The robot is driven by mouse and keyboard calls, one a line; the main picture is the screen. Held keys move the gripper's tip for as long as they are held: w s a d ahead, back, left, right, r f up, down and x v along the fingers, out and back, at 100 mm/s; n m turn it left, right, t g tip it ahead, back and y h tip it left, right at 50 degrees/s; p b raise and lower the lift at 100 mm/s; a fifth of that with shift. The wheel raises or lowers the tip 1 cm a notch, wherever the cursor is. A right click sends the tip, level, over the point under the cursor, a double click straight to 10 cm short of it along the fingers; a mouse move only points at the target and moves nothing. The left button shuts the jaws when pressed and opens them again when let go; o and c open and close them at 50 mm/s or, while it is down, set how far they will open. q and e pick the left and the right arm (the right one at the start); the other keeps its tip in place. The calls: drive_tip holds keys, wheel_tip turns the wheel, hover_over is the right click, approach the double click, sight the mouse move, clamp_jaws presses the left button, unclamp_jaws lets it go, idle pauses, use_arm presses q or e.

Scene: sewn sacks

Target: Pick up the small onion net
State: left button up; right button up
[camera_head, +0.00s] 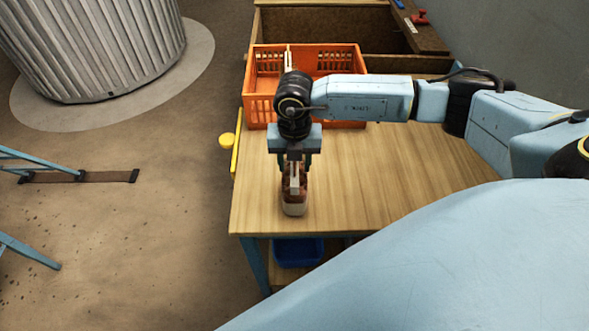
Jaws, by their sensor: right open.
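The small onion net (294,208) stands on the wooden table near its front left part. It is a small reddish-brown bundle with a pale lower part. My right gripper (294,178) points down from above, with its fingers at the net's upper part. The gripper is open, and its fingers and wrist hide some of the net. I cannot tell whether the fingers touch it. My left gripper is not in view.
An orange crate (342,60) stands at the table's back left, behind my right wrist. The wooden table (400,190) is clear to the right of the net. A blue bin (297,252) sits below the table. A ribbed grey cylinder (95,45) stands on the floor at left.

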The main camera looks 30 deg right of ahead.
drive_tip(key=shift+f, duration=0.2)
clamp_jaws()
drive_tip(key=shift+r, duration=0.1)
idle(1.2)
